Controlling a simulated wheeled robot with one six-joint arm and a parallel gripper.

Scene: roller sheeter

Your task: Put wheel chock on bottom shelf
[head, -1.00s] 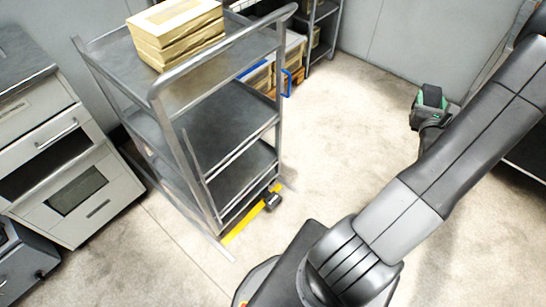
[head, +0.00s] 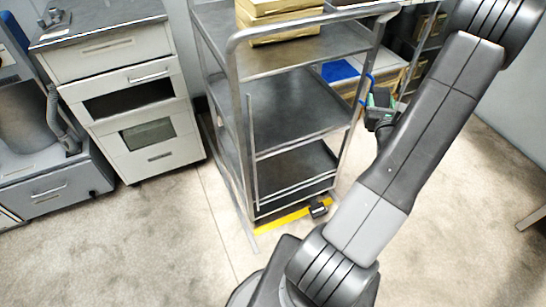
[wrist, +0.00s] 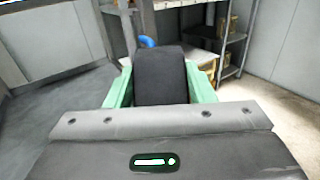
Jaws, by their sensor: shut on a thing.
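The wheel chock (wrist: 160,75) is a dark, blunt block held between the green fingers of my gripper (wrist: 160,88) in the wrist view. In the head view my gripper (head: 379,104) is beside the right side of a grey metal trolley (head: 243,100), at about middle-shelf height in the picture. The chock is small and dark there. The bottom shelf (head: 295,168) of the trolley is a dark tray low to the floor, bare where I can see it. Its far part is partly hidden by the shelves above.
Yellow boxes (head: 280,20) sit on the trolley's top shelf. A black caster (head: 318,210) and yellow floor tape (head: 284,221) are at its base. A drawer cabinet (head: 135,110) stands to the left. Shelving with a blue-handled item is behind. Open floor (head: 450,220) lies right.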

